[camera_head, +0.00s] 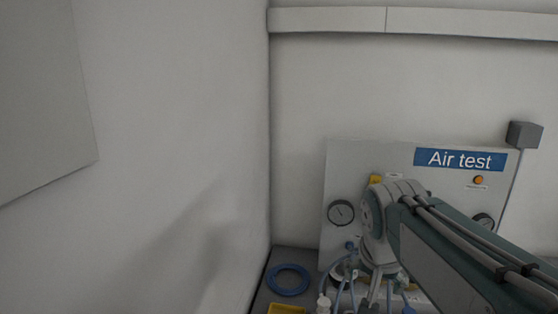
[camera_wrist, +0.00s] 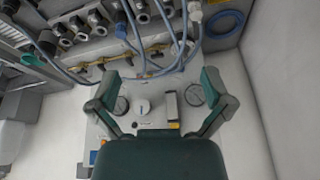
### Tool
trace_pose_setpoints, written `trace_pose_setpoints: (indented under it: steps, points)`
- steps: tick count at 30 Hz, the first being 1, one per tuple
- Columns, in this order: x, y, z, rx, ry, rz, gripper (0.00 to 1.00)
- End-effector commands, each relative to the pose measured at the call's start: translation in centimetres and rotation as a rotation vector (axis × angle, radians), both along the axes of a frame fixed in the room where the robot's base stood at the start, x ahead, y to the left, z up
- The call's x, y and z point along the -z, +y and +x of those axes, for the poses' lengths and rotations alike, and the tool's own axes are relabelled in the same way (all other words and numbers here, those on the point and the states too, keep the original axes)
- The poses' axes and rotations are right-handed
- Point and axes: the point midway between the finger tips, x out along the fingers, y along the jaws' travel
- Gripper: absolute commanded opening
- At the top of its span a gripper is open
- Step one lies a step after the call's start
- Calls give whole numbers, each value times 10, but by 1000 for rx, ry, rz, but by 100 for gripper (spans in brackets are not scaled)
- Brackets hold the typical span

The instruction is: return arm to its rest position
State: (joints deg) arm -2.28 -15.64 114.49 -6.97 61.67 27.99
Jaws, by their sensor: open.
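My arm reaches in from the lower right of the head view and bends down in front of the white "Air test" panel (camera_head: 345,170). The panel also shows in the wrist view, with a round gauge (camera_wrist: 121,105) and a pale knob (camera_wrist: 143,106). My gripper (camera_wrist: 160,78) is open in the wrist view, its two green fingers spread wide with nothing between them. Blue hoses (camera_wrist: 150,70) and metal fittings lie beyond the fingertips; I cannot tell whether any touch. In the head view my fingertips are hard to make out among the hoses.
A blue hose ring (camera_head: 288,279) lies on the dark bench left of the panel, with a yellow tray (camera_head: 287,309) at the bottom edge. A grey box (camera_head: 524,134) is on the wall at right. The side wall (camera_head: 180,150) is close at left. Space above the panel is clear.

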Motion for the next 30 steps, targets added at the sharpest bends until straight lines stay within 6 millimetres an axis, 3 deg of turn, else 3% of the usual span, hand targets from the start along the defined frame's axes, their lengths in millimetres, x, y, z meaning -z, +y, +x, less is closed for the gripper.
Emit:
trace_pose_setpoints:
  steps: [6,15,21,30]
  points:
    - [17,1,-56,-151,-44,-18,100]
    - [53,5,-118,-342,-107,-59,100]
    - [66,6,-133,-395,-125,-76,100]
    - [67,6,-133,-398,-125,-75,100]
